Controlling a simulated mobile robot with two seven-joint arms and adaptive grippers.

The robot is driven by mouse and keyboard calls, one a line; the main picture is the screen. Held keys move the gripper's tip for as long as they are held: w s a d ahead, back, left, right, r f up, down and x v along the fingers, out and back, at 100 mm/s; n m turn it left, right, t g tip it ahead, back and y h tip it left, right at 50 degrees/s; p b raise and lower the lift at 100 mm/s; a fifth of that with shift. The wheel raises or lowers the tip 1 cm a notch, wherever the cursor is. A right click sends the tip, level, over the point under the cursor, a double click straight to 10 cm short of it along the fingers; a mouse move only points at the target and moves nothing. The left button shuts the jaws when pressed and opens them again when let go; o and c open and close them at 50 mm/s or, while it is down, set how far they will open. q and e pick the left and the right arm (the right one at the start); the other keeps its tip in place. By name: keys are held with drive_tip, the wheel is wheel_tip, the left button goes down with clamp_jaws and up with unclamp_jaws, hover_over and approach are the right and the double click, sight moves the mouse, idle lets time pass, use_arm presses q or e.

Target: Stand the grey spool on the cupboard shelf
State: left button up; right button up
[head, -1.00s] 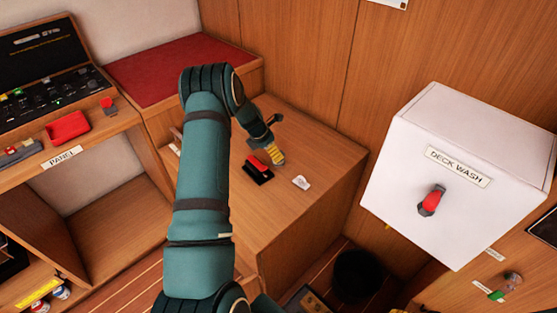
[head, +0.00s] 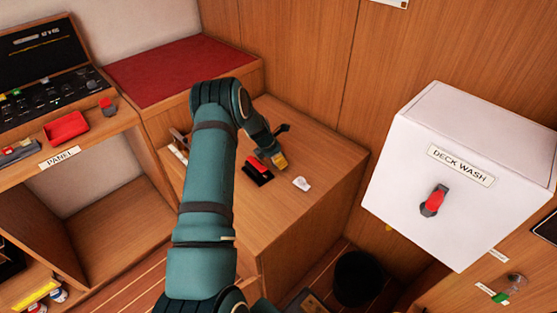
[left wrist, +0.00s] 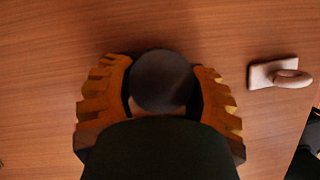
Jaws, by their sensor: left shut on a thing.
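My left gripper (head: 279,161) is over the wooden counter (head: 325,160), beside a red-and-black object. In the left wrist view its yellow ridged fingers (left wrist: 165,95) are closed around a dark grey round thing (left wrist: 163,78), which looks like the grey spool seen end-on. Its lower part is hidden by the gripper body, and I cannot tell whether it touches the counter. In the head view the spool is hidden by the hand. An open wooden compartment (head: 112,215) is at the left, under the panel; I cannot tell whether it is the cupboard shelf. My right gripper is out of view.
The red-and-black object (head: 257,172) and a small white fitting (head: 301,183) are on the counter near the hand. A white deck wash box (head: 465,180) juts out at the right. A dark bin (head: 358,278) stands on the floor. A red tray (head: 66,127) is at the left.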

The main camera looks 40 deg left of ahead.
use_arm(q)
drive_tip(key=shift+r, duration=0.1)
drive_tip(key=shift+c, duration=0.3)
wheel_tip(320, 180, up, 10)
drive_tip(key=shift+f+p, duration=0.1)
drive_tip(key=shift+p, duration=1.1)
